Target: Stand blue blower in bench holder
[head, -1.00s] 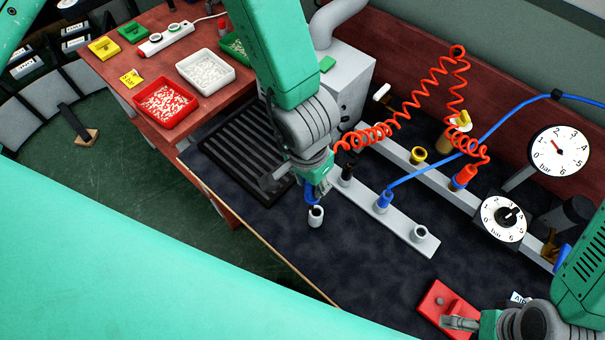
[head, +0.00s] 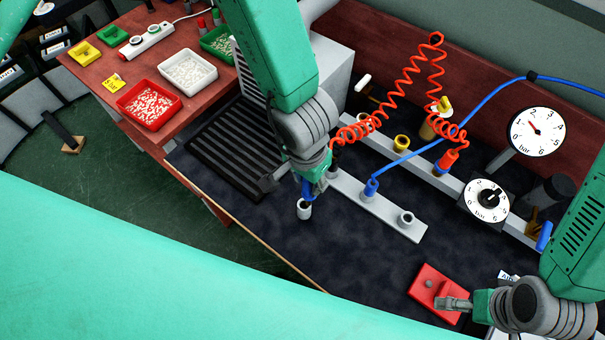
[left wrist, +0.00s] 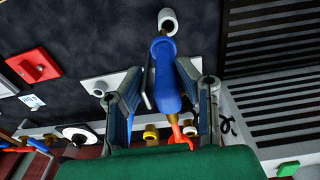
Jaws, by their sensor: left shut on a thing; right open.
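My left gripper (head: 314,185) is shut on the blue blower (left wrist: 166,75), whose body lies between the fingers in the left wrist view. In the head view, the gripper mostly hides the blower. A pale cup-like cylinder (head: 304,210) is at its tip, also in the left wrist view (left wrist: 168,20); I cannot tell whether they are joined. The front grey bar (head: 390,215) carries an open cup (head: 406,218) at its right end and a blue fitting (head: 371,187) to its left. My right gripper (head: 456,304) is open over the red block (head: 424,283).
A red coiled hose (head: 405,82) runs to my left gripper. A blue hose (head: 470,110) crosses above the rear bar. Gauges (head: 537,131) stand at right. A black slatted mat (head: 225,135) lies left of the gripper. The dark bench front is mostly clear.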

